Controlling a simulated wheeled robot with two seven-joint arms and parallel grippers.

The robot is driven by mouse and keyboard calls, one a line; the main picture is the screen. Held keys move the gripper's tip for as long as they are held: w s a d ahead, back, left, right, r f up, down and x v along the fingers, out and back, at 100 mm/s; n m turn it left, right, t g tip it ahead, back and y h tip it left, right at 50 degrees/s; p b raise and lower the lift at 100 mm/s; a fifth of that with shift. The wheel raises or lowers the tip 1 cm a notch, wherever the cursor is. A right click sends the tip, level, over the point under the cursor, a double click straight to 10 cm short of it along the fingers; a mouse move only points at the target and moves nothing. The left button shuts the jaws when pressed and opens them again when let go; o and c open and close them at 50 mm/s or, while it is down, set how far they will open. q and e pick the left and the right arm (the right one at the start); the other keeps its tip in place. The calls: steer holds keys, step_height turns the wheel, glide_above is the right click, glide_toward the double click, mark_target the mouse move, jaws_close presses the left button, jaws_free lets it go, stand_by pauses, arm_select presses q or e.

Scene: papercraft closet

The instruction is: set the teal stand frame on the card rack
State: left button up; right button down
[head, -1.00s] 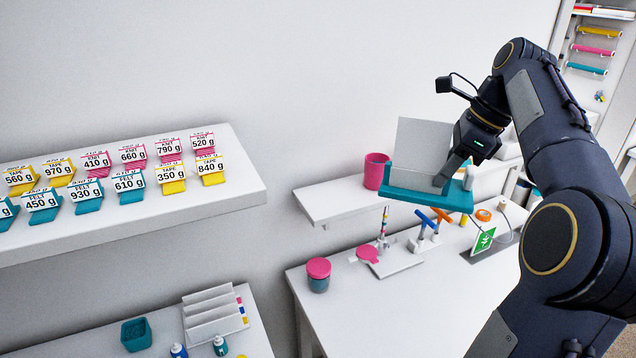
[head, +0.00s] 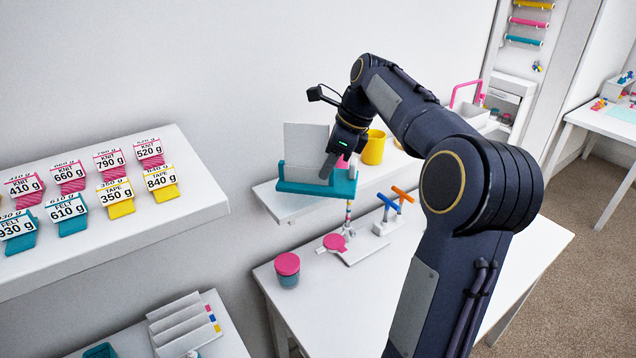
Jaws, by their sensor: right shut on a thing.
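The teal stand frame (head: 305,187) is a long teal base with an upright white card (head: 304,148) standing in it. My right gripper (head: 329,166) is shut on it near its right part and holds it up in front of the small wall shelf. The frame looks roughly level. A white stepped rack with coloured tabs (head: 183,326) stands on the lower left table; I cannot tell for sure that it is the card rack. My left gripper is not in view.
On the table below stand a pink-lidded jar (head: 287,268) and tools with blue and orange handles.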

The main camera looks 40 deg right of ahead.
mark_target(319, 184)
steer(key=shift+w+a+f, duration=0.2)
steer(key=shift+w+f, duration=0.2)
steer(key=shift+f, duration=0.1)
steer(key=x, duration=0.4)
steer(key=shift+w+d+f, duration=0.1)
steer(key=shift+d+f, duration=0.1)
steer(key=shift+f, duration=0.35)
steer(key=shift+f, duration=0.15)
steer(key=c, duration=1.4)
jaws_free()
steer(key=shift+o, duration=0.2)
